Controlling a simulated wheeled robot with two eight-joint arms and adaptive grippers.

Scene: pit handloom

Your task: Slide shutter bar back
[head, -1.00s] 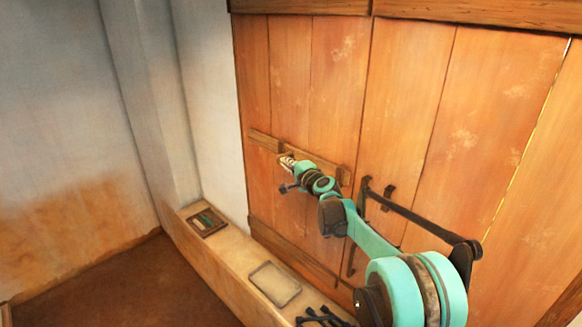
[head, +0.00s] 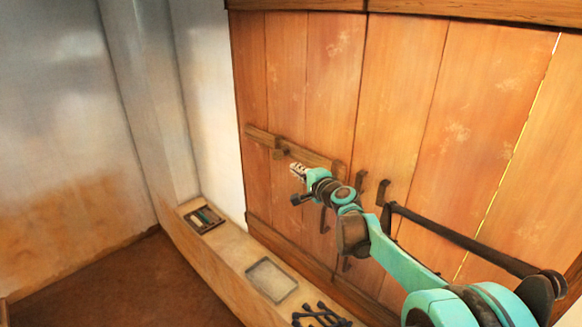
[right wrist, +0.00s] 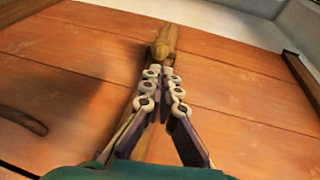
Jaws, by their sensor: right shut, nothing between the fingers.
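The wooden shutter bar (head: 312,157) lies across the plank shutters (head: 335,95), with its left end near the white wall. A small peg or block (head: 278,153) stands out from it. My right gripper (head: 297,168) is just in front of the bar, to the right of the peg. In the right wrist view the bar (right wrist: 171,36) runs up past the fingertips (right wrist: 166,72), which are together and empty, with the rounded peg (right wrist: 159,51) just beyond them. I cannot tell whether they touch it. Part of the bar is hidden behind the gripper. My left gripper is out of view.
Dark iron handles (head: 383,190) stick out from the shutters right of the bar. On the ledge (head: 228,250) below are a filled tray (head: 204,218), an empty shallow tray (head: 272,280) and dark hooked pieces (head: 318,314). Open floor lies left.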

